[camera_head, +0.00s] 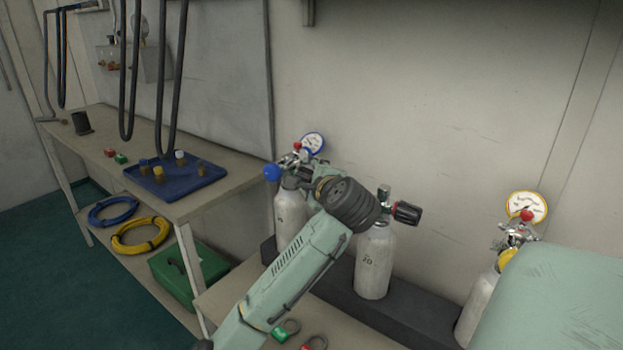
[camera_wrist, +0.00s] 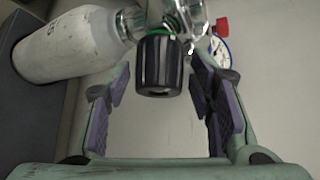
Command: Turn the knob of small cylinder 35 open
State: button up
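In the wrist view a black ribbed knob (camera_wrist: 159,66) with a green ring sits between the fingers of my gripper (camera_wrist: 160,110). The fingers stand open on both sides, apart from the knob. The knob's pale cylinder (camera_wrist: 70,45) extends to the left; its marking is only partly visible. A blue-rimmed gauge (camera_wrist: 219,50) and a red knob (camera_wrist: 220,27) are beyond, matching the left cylinder (camera_head: 289,215) in the head view. That cylinder's number is too small to read, and my arm covers its right side.
The middle cylinder (camera_head: 374,262), seemingly marked 20, has a black knob (camera_head: 407,213) close right of my arm. A right cylinder (camera_head: 474,308) has a yellow-rimmed gauge (camera_head: 526,206). A bench (camera_head: 225,187) with a blue tray (camera_head: 205,182) stands at left. Black hoses (camera_head: 128,80) hang above it.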

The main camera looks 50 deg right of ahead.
jog(key=c, duration=0.9)
jog(key=shift+c, duration=0.2)
jog(key=shift+f+b, duration=0.15)
jog(key=shift+b, duration=0.35)
jog(key=b, duration=0.1)
jog(key=n+h+b, duration=0.1)
jog(key=shift+f+t+b, duration=0.25)
jog(key=shift+t+b, duration=0.15)
jog(key=n+t+h+b, duration=0.1)
jog(key=n+b, duration=0.1)
jog(key=b, duration=0.1)
jog(key=shift+b, duration=0.3)
jog(key=n+t+h+b, duration=0.1)
jog(key=n+b, duration=0.1)
jog(key=b, duration=0.2)
jog(key=shift+n+t+h, duration=0.3)
jog(key=shift+t, duration=0.1)
jog(key=shift+r+n+t+b, duration=0.25)
jog(key=shift+n+t+b, duration=0.4)
jog(key=shift+b, duration=0.2)
jog(key=shift+r, duration=0.1)
